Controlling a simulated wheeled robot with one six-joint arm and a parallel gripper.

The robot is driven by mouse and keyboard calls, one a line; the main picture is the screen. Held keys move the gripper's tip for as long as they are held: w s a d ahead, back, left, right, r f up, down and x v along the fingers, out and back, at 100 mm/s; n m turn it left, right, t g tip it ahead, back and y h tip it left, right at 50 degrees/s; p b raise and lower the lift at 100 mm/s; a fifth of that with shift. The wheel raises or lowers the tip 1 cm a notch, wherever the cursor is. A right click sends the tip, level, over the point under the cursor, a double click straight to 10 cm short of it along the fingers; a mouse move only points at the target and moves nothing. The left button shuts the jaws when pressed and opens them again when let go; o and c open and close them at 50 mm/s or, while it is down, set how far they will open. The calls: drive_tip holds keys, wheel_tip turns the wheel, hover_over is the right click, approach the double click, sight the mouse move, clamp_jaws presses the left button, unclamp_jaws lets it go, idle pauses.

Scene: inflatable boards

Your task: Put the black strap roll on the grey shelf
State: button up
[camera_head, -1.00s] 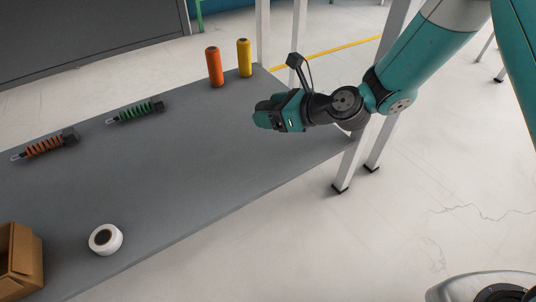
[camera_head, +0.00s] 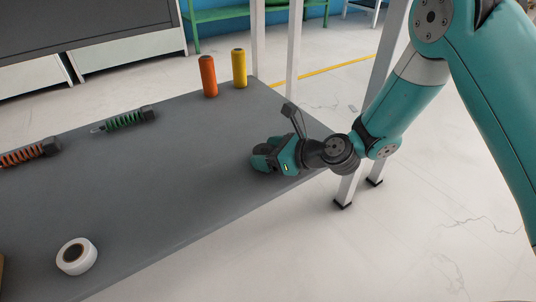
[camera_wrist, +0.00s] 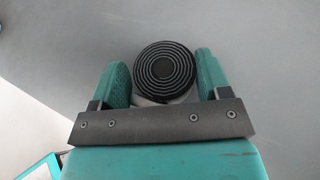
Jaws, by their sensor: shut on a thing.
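The black strap roll (camera_wrist: 165,68) shows end-on in the wrist view as dark concentric rings. It sits between the two teal fingers of my gripper (camera_wrist: 165,75), which is shut on it. In the head view my gripper (camera_head: 262,158) is low over the right part of a long grey surface (camera_head: 185,185), near its right end. The roll is a small dark shape (camera_head: 262,149) there, mostly hidden by the fingers. I cannot tell whether the roll touches the surface. This grey surface is the likely grey shelf.
An orange spool (camera_head: 208,76) and a yellow spool (camera_head: 239,68) stand at the far edge. A green-coil damper (camera_head: 126,120) and an orange-coil damper (camera_head: 25,154) lie at left. A white roll (camera_head: 76,257) is at front left. The middle is clear.

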drive_tip(key=shift+f, duration=0.1)
drive_tip(key=o, duration=1)
drive_tip(key=shift+o, duration=0.2)
